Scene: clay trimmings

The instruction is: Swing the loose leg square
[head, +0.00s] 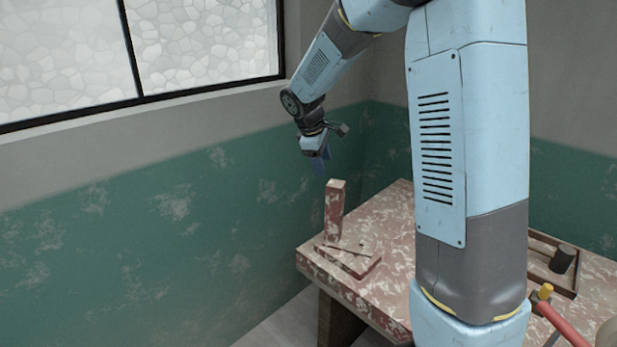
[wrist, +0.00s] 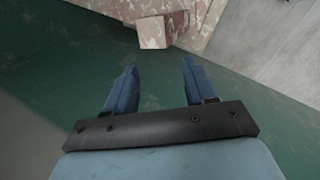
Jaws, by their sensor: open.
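An upright reddish, white-mottled post (head: 335,212), which looks like the leg, stands near the left end of the table, at a flat mottled board (head: 365,270). A thin strip or dark line (head: 345,249) crosses the board; I cannot tell which. My gripper (head: 322,172) hangs above and slightly left of the post's top in the head view. In the wrist view my gripper (wrist: 159,67) is open and empty, and the post's end (wrist: 154,32) lies beyond the fingertips, apart from them. Where the post meets the board is too small to judge.
The mottled table (head: 385,300) has a wooden tray (head: 540,268) holding a dark cylinder (head: 562,259) at the right, and a red-handled tool (head: 563,325) near the front right. A green and grey wall (head: 130,235) runs close behind. My arm hides the table's middle.

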